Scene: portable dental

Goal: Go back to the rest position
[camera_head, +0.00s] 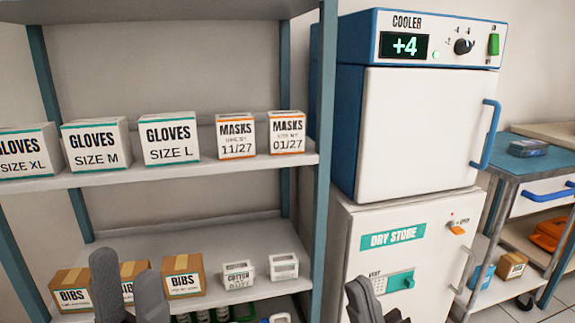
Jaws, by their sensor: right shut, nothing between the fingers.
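My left gripper (127,264) is at the bottom left, in front of the lower shelf. Its two dark fingers point up and stand apart with nothing seen between them. It hides part of the bibs boxes behind it. My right gripper (358,290) is at the bottom centre, in front of the dry store cabinet (353,248). Its dark fingers are shut together and hold nothing. Much of both arms is outside the picture.
A shelf rack (325,130) holds gloves boxes (168,138), masks boxes (235,136) and, lower down, bibs boxes (184,275). A closed cooler (420,130) stands on the closed dry store. A cart (500,200) with a blue top is at the right.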

